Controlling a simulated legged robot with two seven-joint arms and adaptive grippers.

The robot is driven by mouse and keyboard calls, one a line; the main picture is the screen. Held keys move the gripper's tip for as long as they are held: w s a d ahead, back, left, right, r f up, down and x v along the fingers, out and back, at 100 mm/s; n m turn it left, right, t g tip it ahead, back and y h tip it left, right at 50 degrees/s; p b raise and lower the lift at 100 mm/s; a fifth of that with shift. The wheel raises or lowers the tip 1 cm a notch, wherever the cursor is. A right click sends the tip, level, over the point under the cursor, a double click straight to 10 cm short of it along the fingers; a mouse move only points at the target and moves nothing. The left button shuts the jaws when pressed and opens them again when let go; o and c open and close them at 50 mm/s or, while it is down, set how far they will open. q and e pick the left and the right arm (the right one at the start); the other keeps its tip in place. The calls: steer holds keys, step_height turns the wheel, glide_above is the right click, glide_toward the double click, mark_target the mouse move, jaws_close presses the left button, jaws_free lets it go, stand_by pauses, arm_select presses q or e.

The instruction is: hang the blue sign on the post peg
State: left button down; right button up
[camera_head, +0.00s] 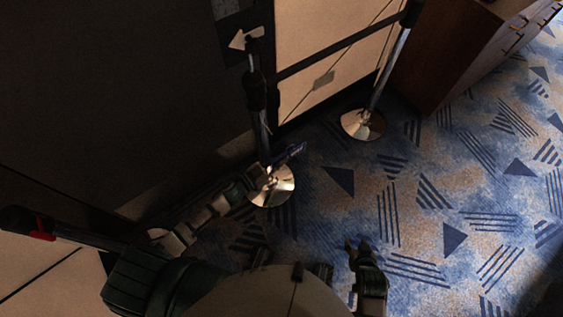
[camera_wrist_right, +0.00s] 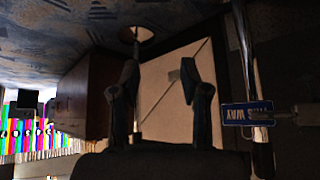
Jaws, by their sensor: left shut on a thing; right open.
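The blue sign (camera_head: 294,152) is small and held at the end of my left arm, beside the near post (camera_head: 262,132) in the head view. My left gripper (camera_head: 277,163) is shut on it. In the right wrist view the sign (camera_wrist_right: 240,113) shows upside-down white lettering and overlaps the chrome post (camera_wrist_right: 243,50); I cannot tell whether they touch. The left gripper (camera_wrist_right: 283,115) grips its right side there. The post peg is not clearly visible. My right gripper (camera_head: 356,248) is open and empty, low over the carpet; its spread fingers show in the wrist view (camera_wrist_right: 158,80).
An arrow sign (camera_head: 242,39) tops the near post, whose round chrome base (camera_head: 271,187) stands on the carpet. A belt (camera_head: 335,48) runs to a second post (camera_head: 390,68). A wooden cabinet (camera_head: 445,55) stands at the upper right. Carpet at the right is clear.

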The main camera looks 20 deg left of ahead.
arm_select(q)
steer(key=shift+a+f+h+b, duration=0.3)
steer(key=shift+a+f, duration=0.9)
steer(key=w+a+b, duration=0.2)
steer(key=w+a, duration=0.1)
steer(key=shift+w+a+f+b, duration=0.1)
steer(key=shift+w+a+b, duration=0.15)
steer(key=shift+a+b, duration=0.15)
arm_select(e)
steer(key=w+a+r+t+y, duration=0.1)
steer(key=w+a+r+t, duration=0.3)
steer(key=r, duration=0.5)
steer(key=w+t, duration=0.2)
steer(key=w, duration=0.1)
steer(key=shift+y, duration=0.3)
arm_select(q)
steer(key=shift+d, duration=0.1)
arm_select(e)
steer(key=shift+f, duration=0.1)
arm_select(q)
steer(key=shift+d, duration=0.15)
arm_select(e)
steer(key=shift+d, duration=0.25)
arm_select(q)
steer(key=shift+s+a, duration=0.15)
steer(key=shift+a, duration=0.3)
arm_select(e)
steer(key=shift+a+r, duration=0.3)
steer(key=shift+r, duration=0.15)
